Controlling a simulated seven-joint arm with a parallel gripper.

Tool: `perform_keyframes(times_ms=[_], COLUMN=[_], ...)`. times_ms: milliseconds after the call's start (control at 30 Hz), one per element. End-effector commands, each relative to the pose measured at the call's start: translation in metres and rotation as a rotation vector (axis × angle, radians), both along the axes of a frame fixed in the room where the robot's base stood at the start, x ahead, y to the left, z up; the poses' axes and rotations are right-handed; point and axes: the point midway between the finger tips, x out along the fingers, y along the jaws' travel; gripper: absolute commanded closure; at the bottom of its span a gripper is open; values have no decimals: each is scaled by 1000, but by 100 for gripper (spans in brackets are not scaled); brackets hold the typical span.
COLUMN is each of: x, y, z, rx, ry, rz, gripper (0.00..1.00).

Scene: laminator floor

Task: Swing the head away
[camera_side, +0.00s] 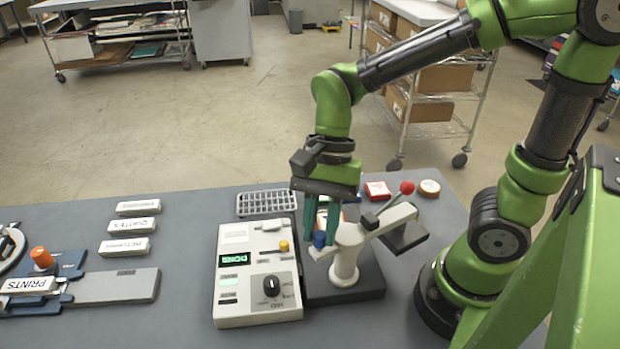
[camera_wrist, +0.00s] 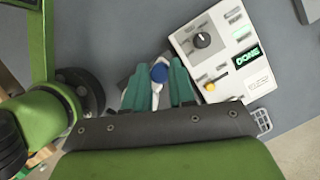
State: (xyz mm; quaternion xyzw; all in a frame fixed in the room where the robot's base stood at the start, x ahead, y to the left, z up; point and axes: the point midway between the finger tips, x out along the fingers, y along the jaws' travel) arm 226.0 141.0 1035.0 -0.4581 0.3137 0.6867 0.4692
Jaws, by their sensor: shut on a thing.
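The swing head (camera_side: 377,224) is a white arm on a white post, standing on a dark base (camera_side: 318,290).
A control box (camera_side: 258,308) with a black dial and a lit green display stands just left of the base. A grey wire rack (camera_side: 266,203) lies behind it. White labelled blocks (camera_side: 124,247) lie left.

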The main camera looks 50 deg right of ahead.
Motion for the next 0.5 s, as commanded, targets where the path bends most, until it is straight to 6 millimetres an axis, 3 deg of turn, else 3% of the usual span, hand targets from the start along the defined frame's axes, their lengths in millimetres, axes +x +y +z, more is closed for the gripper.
perform_keyframes(times_ms=[500], x=[7], y=[-4], z=[1], rx=[0], ry=[-5], rz=[-127], gripper=[100])
